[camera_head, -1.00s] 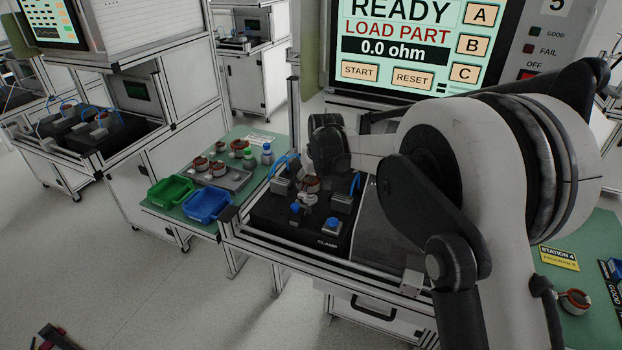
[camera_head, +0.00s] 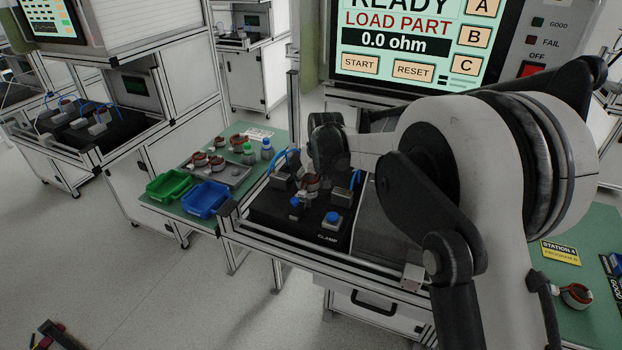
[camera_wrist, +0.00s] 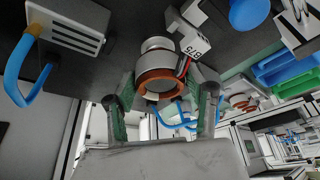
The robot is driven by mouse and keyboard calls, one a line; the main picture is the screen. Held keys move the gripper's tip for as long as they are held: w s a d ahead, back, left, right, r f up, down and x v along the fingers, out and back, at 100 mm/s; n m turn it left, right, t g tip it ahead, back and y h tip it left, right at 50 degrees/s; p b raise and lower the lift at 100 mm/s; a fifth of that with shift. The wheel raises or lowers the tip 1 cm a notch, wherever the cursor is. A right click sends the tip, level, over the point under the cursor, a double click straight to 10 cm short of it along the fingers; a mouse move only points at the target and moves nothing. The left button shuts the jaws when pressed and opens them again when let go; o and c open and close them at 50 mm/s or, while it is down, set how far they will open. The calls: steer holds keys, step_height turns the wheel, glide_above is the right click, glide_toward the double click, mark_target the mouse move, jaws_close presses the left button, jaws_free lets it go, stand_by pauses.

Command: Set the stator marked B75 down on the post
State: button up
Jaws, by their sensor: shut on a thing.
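The stator (camera_wrist: 158,79), a grey ring with a copper-coloured winding, sits between the two green-tipped fingers of my gripper (camera_wrist: 165,88) in the wrist view. My gripper is shut on it. A white tag (camera_wrist: 191,43) beside it shows upside-down lettering that looks like B75. In the head view the stator (camera_head: 312,182) is small, just above or on the black fixture plate (camera_head: 285,215). A grey round part (camera_wrist: 157,44) lies directly beyond the ring; I cannot tell if it is the post. Whether the stator touches the post is hidden.
Grey clamp blocks (camera_head: 283,181) with blue hoses flank the stator. Two blue buttons, one of them (camera_head: 333,217), stand in front. Left are a green bin (camera_head: 168,188), a blue bin (camera_head: 205,199) and a tray (camera_head: 237,175) with more stators. The screen (camera_head: 410,45) reads LOAD PART.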

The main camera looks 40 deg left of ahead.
steer(key=shift+f+b, duration=0.85)
steer(key=shift+f, duration=0.1)
stand_by(0.3)
steer(key=o, duration=1.6)
steer(key=shift+c, duration=0.2)
steer(key=v, duration=1.2)
steer(key=shift+a, duration=0.1)
